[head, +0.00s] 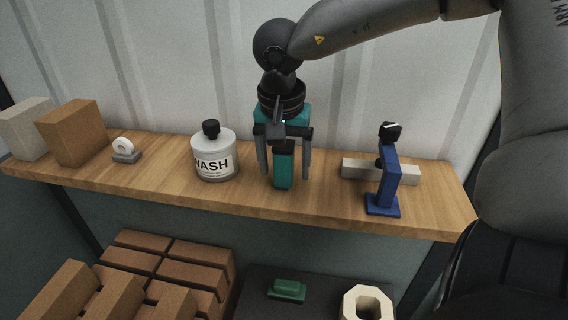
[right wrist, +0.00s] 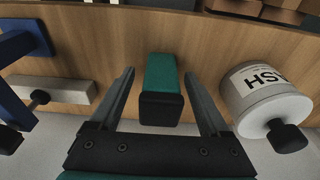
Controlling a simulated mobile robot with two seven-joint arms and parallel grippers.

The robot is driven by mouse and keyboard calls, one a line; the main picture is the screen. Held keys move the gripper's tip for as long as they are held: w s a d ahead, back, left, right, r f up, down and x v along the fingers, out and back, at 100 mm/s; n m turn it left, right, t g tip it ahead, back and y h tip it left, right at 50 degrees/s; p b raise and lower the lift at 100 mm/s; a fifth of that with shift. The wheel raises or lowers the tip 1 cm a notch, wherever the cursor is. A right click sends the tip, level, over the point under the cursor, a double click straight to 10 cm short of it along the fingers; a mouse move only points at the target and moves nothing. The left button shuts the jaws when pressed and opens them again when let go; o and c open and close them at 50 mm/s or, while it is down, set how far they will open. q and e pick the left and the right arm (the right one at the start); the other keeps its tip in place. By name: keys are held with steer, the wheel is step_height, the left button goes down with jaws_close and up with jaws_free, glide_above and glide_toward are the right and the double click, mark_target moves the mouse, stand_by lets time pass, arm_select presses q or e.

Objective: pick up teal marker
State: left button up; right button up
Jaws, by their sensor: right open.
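The teal marker (head: 283,170) stands upright on the wooden shelf, and its black cap end faces the camera in the right wrist view (right wrist: 161,90). My right gripper (head: 285,172) is open above and around it, with one finger on each side. In the right wrist view (right wrist: 160,92) gaps show between the marker and both fingers. My left gripper is not in view.
On the wooden shelf (head: 330,205), a white wash bottle (head: 214,158) stands left of the marker. A blue stand (head: 386,185) and a pale bar (head: 353,169) are to the right. A tape dispenser (head: 125,153) and brown block (head: 74,135) stand farther left. A wall rises behind.

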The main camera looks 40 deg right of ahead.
steer(key=shift+f, duration=0.45)
jaws_close()
stand_by(0.4)
